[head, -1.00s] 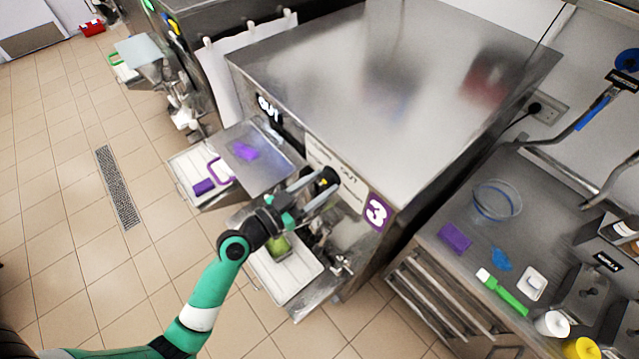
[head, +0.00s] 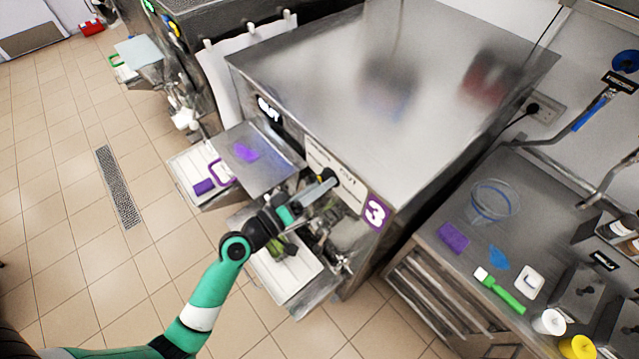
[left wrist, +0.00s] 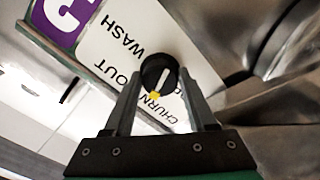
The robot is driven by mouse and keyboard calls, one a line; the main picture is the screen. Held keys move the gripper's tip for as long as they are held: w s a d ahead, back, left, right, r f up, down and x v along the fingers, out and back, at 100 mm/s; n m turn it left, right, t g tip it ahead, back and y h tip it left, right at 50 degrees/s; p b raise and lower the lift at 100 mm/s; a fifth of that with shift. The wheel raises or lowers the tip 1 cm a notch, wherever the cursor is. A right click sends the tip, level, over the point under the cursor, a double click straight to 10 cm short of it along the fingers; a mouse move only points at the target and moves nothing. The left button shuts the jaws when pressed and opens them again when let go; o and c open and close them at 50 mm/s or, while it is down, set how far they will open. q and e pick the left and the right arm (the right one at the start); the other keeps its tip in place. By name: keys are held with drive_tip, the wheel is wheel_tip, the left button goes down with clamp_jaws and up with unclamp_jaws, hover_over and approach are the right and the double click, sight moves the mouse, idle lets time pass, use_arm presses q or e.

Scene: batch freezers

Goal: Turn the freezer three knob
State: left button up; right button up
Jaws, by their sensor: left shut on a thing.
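The freezer three knob (left wrist: 160,74) is round and black, with a white line and a yellow mark. It sits on a white label panel (left wrist: 112,38) reading WASH, OUT and CHURN. In the left wrist view its yellow mark points down, toward the CHURN word. My left gripper (left wrist: 162,82) is shut on the knob, one finger on each side. In the head view my left gripper (head: 328,181) is at the front panel of the freezer (head: 400,80), left of the purple 3 sign (head: 376,212), and partly hides the knob. My right gripper is not in view.
Below my left arm are a white tray (head: 300,290) with a green item and the freezer's metal spout parts. A shelf (head: 262,175) with a purple item juts out to the left. A counter (head: 450,215) with a bowl and tools stands at right.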

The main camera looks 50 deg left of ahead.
use_arm(q)
drive_tip(key=shift+n+p, duration=2)
drive_tip(key=shift+n, duration=5)
drive_tip(key=o, duration=1.1)
drive_tip(key=shift+c, duration=0.2)
drive_tip(key=o, duration=0.3)
drive_tip(key=shift+w, duration=0.1)
drive_tip(key=shift+r, duration=0.1)
